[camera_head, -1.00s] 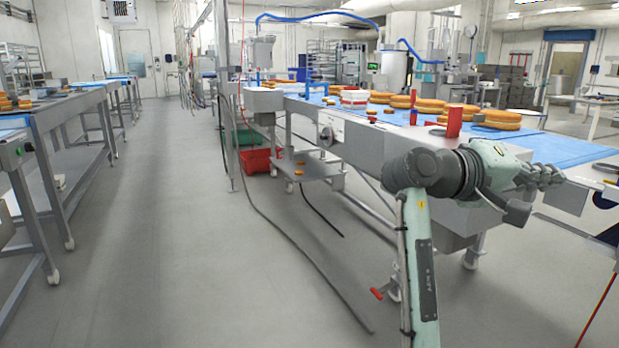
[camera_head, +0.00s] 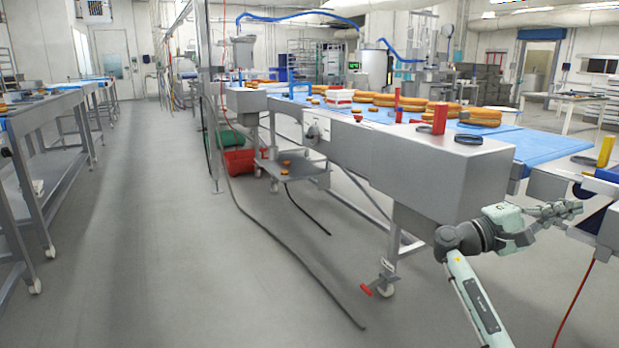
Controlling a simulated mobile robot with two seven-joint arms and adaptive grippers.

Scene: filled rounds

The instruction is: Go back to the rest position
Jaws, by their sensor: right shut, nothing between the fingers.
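My right gripper (camera_head: 568,210) is at the right of the head view, at the end of my bent right arm. It is shut and empty, pointing right. It is in front of the steel housing of the conveyor table (camera_head: 437,182), near the lower part of a second machine at the right edge. My left gripper is not in view.
The long conveyor with a blue belt (camera_head: 545,146) carries several orange rounds (camera_head: 480,114). A red block (camera_head: 440,118) stands on its housing. Steel tables (camera_head: 45,112) line the left. The grey floor aisle (camera_head: 140,230) is clear.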

